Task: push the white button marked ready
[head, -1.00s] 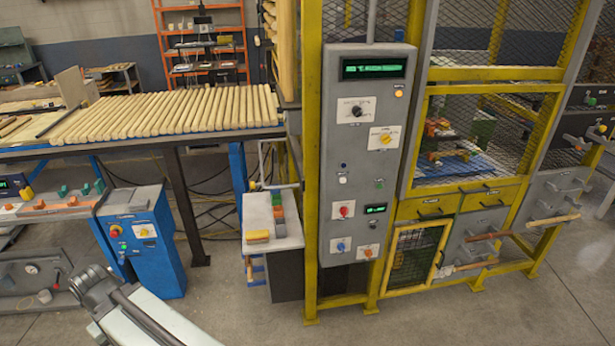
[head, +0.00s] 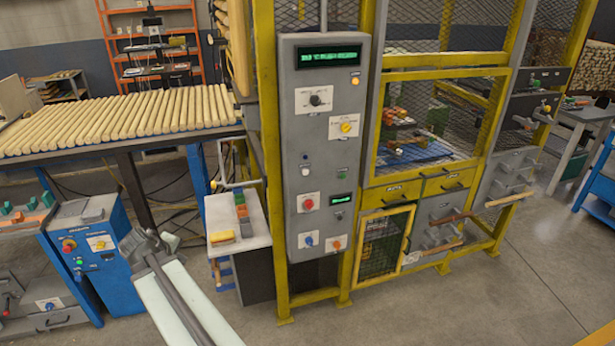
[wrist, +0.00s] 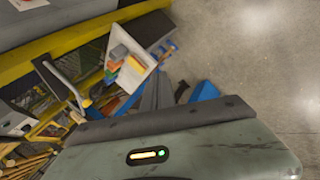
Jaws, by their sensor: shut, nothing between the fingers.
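The white button (head: 305,170) is a small round cap on the tall grey control panel (head: 320,130), left of a green button and above a red knob. Its label is too small to read. My gripper (head: 147,243) is shut and empty at the lower left in the head view, left of the panel and lower than the button, well apart from it. In the wrist view my gripper's dark grey fingers (wrist: 158,96) point up the picture. I cannot make out the white button in the wrist view.
A small white stand with coloured blocks (head: 252,240) stands between my gripper and the panel. A blue machine cabinet (head: 95,255) is left of my gripper. A yellow-framed cage (head: 430,75) adjoins the panel on the right. The grey floor (head: 410,315) in front is clear.

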